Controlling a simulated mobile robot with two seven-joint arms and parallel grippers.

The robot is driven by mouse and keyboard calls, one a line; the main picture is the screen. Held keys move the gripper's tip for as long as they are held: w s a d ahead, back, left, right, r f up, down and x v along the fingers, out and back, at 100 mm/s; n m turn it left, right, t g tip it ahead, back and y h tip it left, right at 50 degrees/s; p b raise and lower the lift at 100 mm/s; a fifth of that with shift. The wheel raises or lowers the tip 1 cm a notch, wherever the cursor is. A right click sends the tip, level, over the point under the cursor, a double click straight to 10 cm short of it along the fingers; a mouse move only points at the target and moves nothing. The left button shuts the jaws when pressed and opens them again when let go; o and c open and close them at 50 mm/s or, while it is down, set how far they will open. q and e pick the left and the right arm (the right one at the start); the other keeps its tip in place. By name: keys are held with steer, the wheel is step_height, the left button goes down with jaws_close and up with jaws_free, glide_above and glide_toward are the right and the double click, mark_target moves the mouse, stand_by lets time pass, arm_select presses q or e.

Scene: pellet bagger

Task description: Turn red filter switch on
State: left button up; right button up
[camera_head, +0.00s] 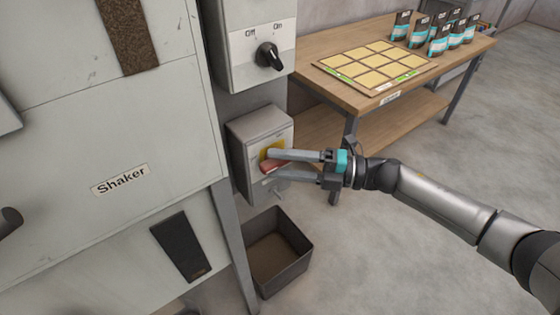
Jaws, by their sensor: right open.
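A grey switch box (244,136) is mounted low beside the shaker cabinet. On its front is a red switch (268,167) on a yellow plate (275,149). My right gripper (269,162) reaches in from the right, its two fingers open above and below the red switch. The fingers partly cover the switch and the plate, so I cannot tell whether they touch it or which position it is in. My left gripper is not in view.
Above is another grey box with a black Off/On knob (270,57). The shaker cabinet (145,190) fills the left. A dark open bin (288,275) stands on the floor below. A wooden table (335,45) with a yellow-squared board (375,68) and several pouches stands behind.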

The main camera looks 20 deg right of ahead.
steer(key=shift+w+a, duration=0.15)
steer(key=shift+a, duration=0.1)
steer(key=c, duration=0.9)
steer(key=shift+d, duration=0.1)
jaws_close()
